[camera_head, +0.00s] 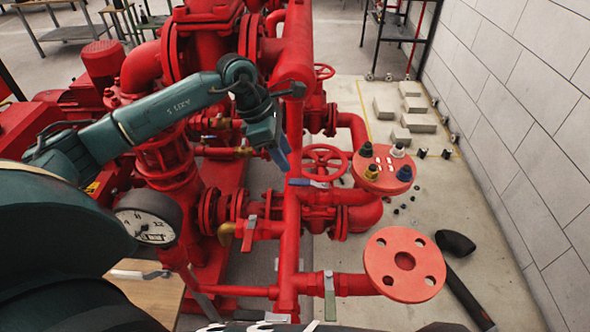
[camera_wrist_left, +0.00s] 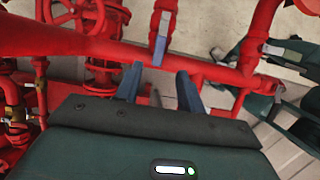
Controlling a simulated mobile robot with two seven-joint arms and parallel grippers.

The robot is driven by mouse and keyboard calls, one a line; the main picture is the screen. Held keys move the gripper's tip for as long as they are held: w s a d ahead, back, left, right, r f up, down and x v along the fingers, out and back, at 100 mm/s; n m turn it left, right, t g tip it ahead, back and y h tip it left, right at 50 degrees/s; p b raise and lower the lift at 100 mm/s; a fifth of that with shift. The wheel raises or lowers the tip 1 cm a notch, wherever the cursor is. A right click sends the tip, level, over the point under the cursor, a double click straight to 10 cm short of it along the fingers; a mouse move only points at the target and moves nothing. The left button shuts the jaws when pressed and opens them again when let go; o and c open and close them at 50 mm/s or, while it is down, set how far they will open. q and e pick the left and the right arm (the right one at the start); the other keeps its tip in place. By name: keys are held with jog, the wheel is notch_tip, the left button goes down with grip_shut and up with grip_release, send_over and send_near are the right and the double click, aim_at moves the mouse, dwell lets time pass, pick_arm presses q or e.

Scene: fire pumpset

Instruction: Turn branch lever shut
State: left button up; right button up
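Several valve levers show on the red pipework, and I cannot tell which is the branch lever. A blue-grey lever (camera_head: 308,183) lies across the middle pipe. My left gripper (camera_head: 280,156) is above the pipework, beside the vertical red pipe. In the left wrist view its two fingers (camera_wrist_left: 159,88) are apart with a gap between them. My right gripper does not show.
A red handwheel (camera_head: 324,162) and a flange with coloured knobs (camera_head: 384,168) are right of my left gripper. A pressure gauge (camera_head: 148,220) is at left. A black hose piece (camera_head: 464,270) lies near the block wall (camera_head: 535,110). Pale blocks (camera_head: 410,112) lie on the floor.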

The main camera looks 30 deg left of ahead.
aim_at(300, 181)
pick_arm(q)
jog(key=x, duration=0.7)
jog(key=shift+p, duration=0.3)
jog(key=shift+c, duration=0.6)
grip_shut()
